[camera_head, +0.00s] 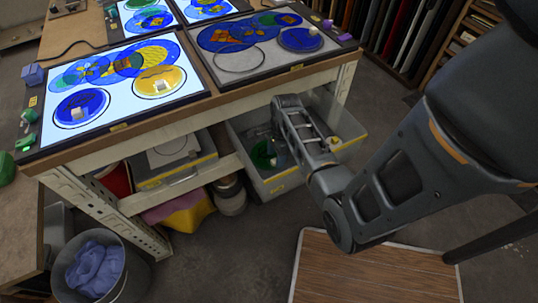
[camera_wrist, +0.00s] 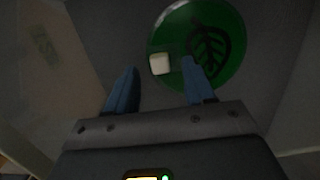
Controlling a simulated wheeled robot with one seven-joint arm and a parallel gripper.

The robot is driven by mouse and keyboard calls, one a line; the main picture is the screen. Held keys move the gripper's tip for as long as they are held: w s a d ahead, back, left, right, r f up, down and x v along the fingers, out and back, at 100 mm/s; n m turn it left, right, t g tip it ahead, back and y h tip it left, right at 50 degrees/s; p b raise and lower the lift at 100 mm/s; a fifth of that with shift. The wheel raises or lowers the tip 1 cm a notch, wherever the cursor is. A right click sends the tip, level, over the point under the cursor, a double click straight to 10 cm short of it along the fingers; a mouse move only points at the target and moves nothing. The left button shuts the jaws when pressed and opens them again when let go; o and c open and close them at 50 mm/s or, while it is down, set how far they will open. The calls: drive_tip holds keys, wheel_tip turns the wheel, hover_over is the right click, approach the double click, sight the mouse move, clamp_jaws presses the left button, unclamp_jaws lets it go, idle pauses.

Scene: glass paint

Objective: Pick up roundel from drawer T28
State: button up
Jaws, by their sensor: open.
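A green roundel (camera_wrist: 222,42) with a black leaf drawing and a small pale block-shaped knob (camera_wrist: 159,64) shows in the wrist view. In the head view the green roundel (camera_head: 261,155) lies in the left part of a pulled-out grey drawer (camera_head: 291,180) under the bench. The drawer's label is too small to read. My gripper (camera_wrist: 160,66) is open, its two blue fingers reaching toward the roundel. The knob appears between the fingertips, nearer the left one; I cannot tell whether they touch. In the head view my arm reaches into the drawer and hides part of its inside.
The bench above holds a lit panel (camera_head: 97,122) with coloured roundels and a greyer panel (camera_head: 247,82). A bench leg (camera_head: 343,86) stands beside the drawer.

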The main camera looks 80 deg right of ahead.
wheel_tip(320, 180, down, 2)
drive_tip(key=shift+w+a, duration=0.1)
clamp_jaws()
idle(0.5)
